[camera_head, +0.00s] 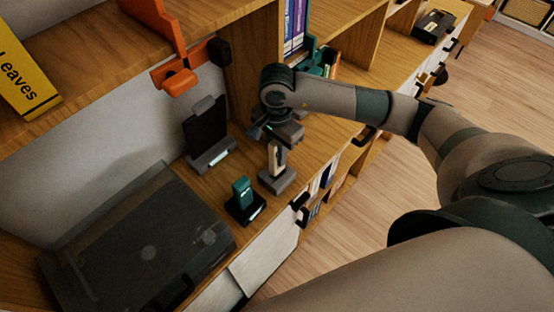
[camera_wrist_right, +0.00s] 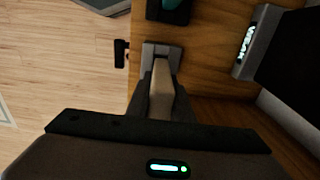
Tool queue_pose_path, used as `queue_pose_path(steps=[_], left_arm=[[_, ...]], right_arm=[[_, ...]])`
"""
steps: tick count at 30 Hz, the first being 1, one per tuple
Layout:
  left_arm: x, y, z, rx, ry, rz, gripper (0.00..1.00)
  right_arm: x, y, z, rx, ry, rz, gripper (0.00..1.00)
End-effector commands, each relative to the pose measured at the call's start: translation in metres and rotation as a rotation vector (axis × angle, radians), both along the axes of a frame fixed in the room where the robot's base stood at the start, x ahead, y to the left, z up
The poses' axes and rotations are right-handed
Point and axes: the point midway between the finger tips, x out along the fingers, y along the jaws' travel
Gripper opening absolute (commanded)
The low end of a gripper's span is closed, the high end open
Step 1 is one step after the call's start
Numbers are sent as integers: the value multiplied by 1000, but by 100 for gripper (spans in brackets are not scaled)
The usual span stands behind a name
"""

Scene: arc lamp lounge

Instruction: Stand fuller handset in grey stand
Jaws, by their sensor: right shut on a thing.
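A pale cream handset (camera_head: 277,158) is held upright in my right gripper (camera_head: 276,141), which is shut on it. Its lower end is at the small grey stand (camera_head: 278,182) on the wooden shelf top; I cannot tell whether it is fully seated. In the right wrist view the cream handset (camera_wrist_right: 162,92) lies between the dark fingers (camera_wrist_right: 162,100), lined up with the grey stand (camera_wrist_right: 160,48). A teal handset (camera_head: 242,190) stands in a black stand (camera_head: 246,213) just left of the grey one. My left gripper is not in view.
A dark screen (camera_head: 207,130) in a grey holder (camera_head: 211,156) stands behind. A record player with a clear lid (camera_head: 140,248) fills the front left. An orange object (camera_head: 175,75) is on the upper left. The shelf's front edge is close to the stands.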

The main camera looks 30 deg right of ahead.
Motion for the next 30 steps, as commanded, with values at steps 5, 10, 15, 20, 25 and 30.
queue_pose_path(steps=[5,10,15,20,25,30], left_arm=[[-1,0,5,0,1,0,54],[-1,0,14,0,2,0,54],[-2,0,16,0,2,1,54],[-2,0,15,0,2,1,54],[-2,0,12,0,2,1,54],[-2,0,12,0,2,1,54]], right_arm=[[-1,0,-6,0,2,0,0],[-1,0,-25,0,4,-2,0],[0,-1,-37,-1,0,-1,0],[0,0,-37,-1,0,0,0],[0,0,-40,-1,0,0,0],[0,0,-40,-1,0,0,39]])
